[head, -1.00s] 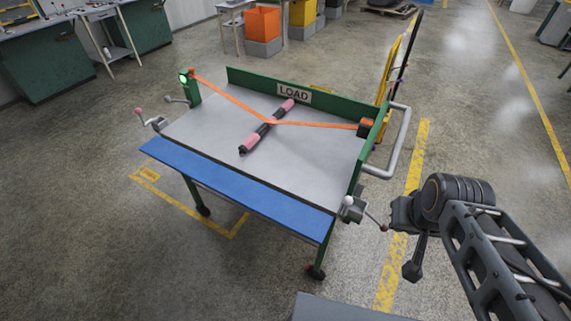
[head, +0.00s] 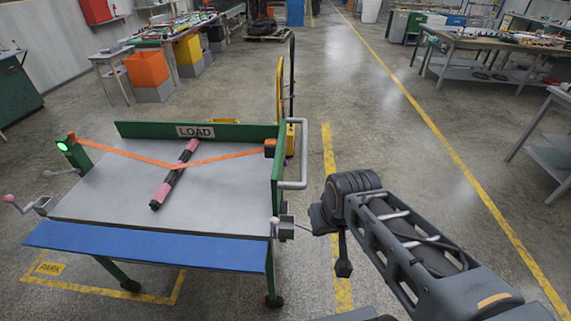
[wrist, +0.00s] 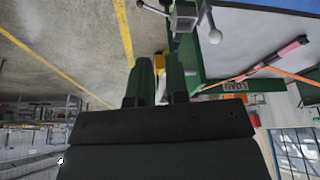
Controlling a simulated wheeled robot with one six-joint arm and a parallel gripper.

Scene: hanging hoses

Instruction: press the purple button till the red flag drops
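No purple button and no red flag can be made out in either view. My gripper (wrist: 160,84) shows in the wrist view as two dark green fingers with a narrow gap between them and nothing held. In the head view my arm reaches in from the lower right, and its end is to the right of a cart marked LOAD (head: 165,239), apart from it. The fingers cannot be told clearly in the head view.
The cart bears a pink and black rod (head: 175,174) under an orange strap (head: 222,157). A green-lit post (head: 74,152) stands at its left; lever knobs and a grey side handle (head: 303,157) stick out. Open floor lies right, before workbenches (head: 500,46).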

